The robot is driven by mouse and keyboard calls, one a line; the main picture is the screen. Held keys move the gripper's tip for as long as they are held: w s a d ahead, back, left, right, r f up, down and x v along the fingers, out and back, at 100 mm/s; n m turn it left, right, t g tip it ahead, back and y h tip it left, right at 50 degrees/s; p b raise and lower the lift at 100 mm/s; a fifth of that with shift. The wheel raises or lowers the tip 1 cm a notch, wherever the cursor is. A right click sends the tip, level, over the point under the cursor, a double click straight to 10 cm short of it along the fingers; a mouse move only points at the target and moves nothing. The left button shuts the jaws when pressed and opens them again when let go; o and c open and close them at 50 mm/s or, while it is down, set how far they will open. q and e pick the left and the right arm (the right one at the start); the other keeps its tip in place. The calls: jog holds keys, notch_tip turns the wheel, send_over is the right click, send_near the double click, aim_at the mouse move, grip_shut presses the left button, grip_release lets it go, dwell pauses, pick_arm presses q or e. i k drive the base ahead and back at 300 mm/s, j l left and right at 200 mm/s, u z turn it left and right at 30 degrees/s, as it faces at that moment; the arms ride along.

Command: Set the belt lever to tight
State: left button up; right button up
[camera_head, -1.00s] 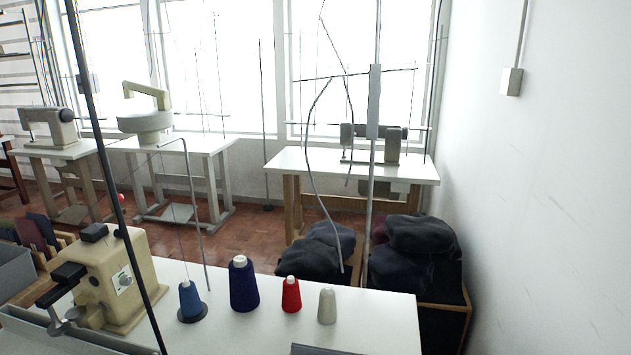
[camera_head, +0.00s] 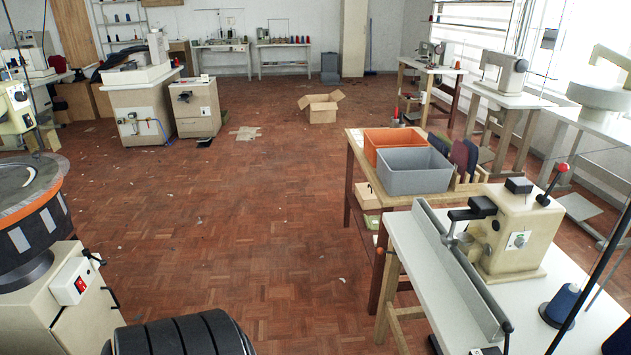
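A beige sewing machine (camera_head: 518,238) with black blocks on its arm stands on a white-topped table at the right. A dark lever with a red ball knob (camera_head: 562,168) rises from its far right side, leaning up and to the right. I cannot tell whether this is the belt lever. A black handle (camera_head: 93,258) shows beside a red switch box on the cabinet at the left. No tight or loose marking is readable. Neither of my grippers is in view.
A wooden bench with an orange bin (camera_head: 407,140) and a grey bin (camera_head: 414,172) adjoins the white table (camera_head: 432,285). A round drum (camera_head: 38,225) stands at the left. An open cardboard box (camera_head: 322,108) lies farther back.

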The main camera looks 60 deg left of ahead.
aim_at(380, 250)
jog(key=u, duration=1.45)
jog(key=i+j+z, duration=0.1)
jog(key=i+j, duration=0.35)
jog(key=j, duration=0.3)
jog(key=i+j+z, duration=0.25)
jog(key=i+j, duration=0.15)
jog(key=j, duration=0.35)
jog(key=i+j, duration=0.2)
jog(key=j, duration=0.25)
jog(key=i+j+z, duration=0.15)
jog(key=j, duration=0.25)
jog(key=i+j+z, duration=0.1)
jog(key=j, duration=0.35)
jog(key=i+j, duration=0.25)
jog(key=j, duration=0.2)
jog(key=z, duration=0.05)
